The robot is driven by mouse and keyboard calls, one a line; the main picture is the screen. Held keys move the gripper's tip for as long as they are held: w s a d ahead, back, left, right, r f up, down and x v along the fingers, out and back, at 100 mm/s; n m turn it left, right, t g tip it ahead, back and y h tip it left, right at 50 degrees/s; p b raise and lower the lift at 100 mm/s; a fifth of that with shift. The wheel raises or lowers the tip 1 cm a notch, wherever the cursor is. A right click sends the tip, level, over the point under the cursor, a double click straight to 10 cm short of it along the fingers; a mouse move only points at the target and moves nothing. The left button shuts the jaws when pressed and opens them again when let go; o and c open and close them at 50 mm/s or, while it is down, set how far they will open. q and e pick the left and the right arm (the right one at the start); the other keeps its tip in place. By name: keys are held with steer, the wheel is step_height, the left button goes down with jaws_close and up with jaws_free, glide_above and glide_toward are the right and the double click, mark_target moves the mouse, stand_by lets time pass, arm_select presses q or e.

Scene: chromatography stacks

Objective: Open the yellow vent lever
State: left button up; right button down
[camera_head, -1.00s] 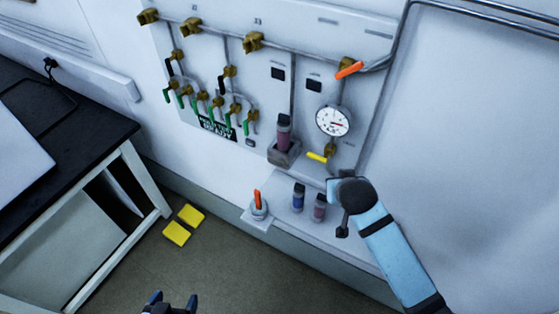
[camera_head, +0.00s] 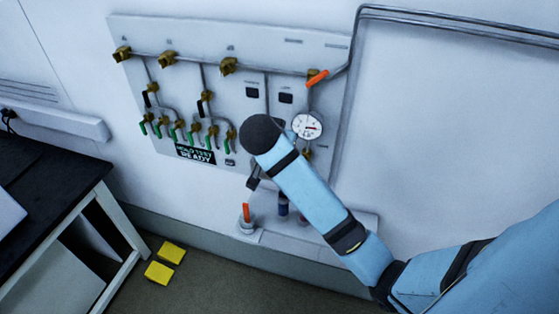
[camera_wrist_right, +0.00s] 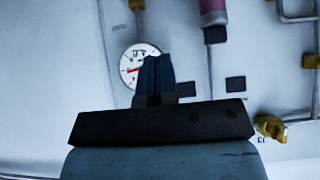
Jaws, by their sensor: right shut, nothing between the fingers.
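The yellow vent lever is hidden behind my right arm in the head view. Part of a brass valve body (camera_head: 308,153) shows beside the arm, under the round gauge (camera_head: 307,125). In the right wrist view the panel appears upside down, and a brass fitting (camera_wrist_right: 137,4) shows at the top edge near the gauge (camera_wrist_right: 131,68). My right gripper (camera_wrist_right: 155,62) is shut and empty, its fingers overlapping the gauge face in that view. I cannot tell whether it touches the panel. My left gripper is out of view.
An orange lever (camera_head: 317,77) sits above the gauge. Several green levers (camera_head: 195,129) are at the panel's left. A dark-topped bench (camera_head: 50,180) stands at left.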

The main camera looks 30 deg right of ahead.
steer(key=shift+d, duration=0.1)
steer(key=f+p+x, duration=0.1)
steer(key=x, duration=0.5)
steer(key=s+a+f+p+x, duration=0.1)
steer(key=p+x, duration=0.1)
steer(key=x, duration=0.5)
steer(key=shift+a, duration=0.35)
steer(key=shift+f, duration=0.1)
